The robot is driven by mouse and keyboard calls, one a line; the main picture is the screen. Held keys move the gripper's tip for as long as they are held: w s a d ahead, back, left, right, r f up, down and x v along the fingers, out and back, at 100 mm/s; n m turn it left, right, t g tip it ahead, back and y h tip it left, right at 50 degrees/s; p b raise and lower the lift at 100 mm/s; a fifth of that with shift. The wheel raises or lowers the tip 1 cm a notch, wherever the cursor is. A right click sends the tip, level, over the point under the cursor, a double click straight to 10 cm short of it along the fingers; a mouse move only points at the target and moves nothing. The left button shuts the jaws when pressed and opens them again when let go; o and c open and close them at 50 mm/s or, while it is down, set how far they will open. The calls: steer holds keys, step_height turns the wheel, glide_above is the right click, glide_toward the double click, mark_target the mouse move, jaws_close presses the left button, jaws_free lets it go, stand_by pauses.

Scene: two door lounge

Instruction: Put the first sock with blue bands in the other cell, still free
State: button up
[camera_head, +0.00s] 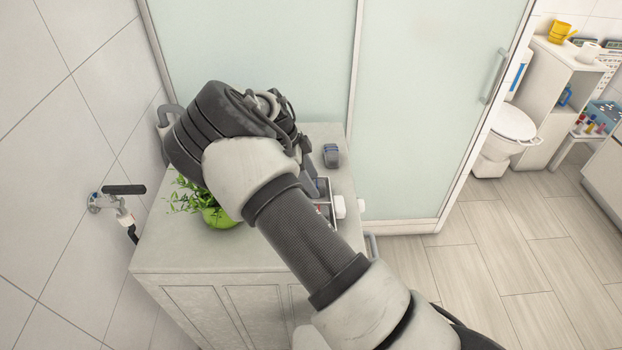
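A divided box (333,226) with thin walls stands on the cabinet top, mostly hidden behind my arm. Only its right part shows, with dark cells and a bit of red inside. A small grey-blue bundle (331,155) lies on the cabinet behind the box; it may be a rolled sock, but I cannot make out bands. A small white thing (340,207) is at the box's right edge. My arm reaches over the cabinet from the lower right. My gripper is hidden or unclear behind my wrist, so its opening and any load cannot be seen.
A green pot with a leafy plant (220,216) stands left of my forearm on the grey cabinet (185,245). A wall tap (110,198) is at left. Frosted glass panels (430,100) stand behind. Open floor (500,250) lies right, with a toilet (508,130) beyond.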

steer(key=shift+s+f, duration=0.25)
steer(key=shift+f, duration=0.15)
steer(key=shift+r, duration=0.2)
steer(key=v, duration=1.3)
steer(key=s+d+r+n+y, duration=0.2)
steer(key=s+d+r+y, duration=0.1)
steer(key=d+r, duration=0.4)
steer(key=s+d+r+n+t+y, duration=0.2)
steer(key=s+d+r+n, duration=0.3)
steer(key=s, duration=0.4)
steer(key=s+d+r+n+t+y, duration=0.1)
steer(key=s+d+r+n, duration=0.2)
steer(key=s+r+n, duration=0.35)
steer(key=s+d+n+t+h, duration=0.1)
steer(key=s+n, duration=0.3)
steer(key=s, duration=0.7)
steer(key=shift+s+d+t+h+p, duration=0.3)
steer(key=shift+s+t+p, duration=0.05)
steer(key=shift+t, duration=0.35)
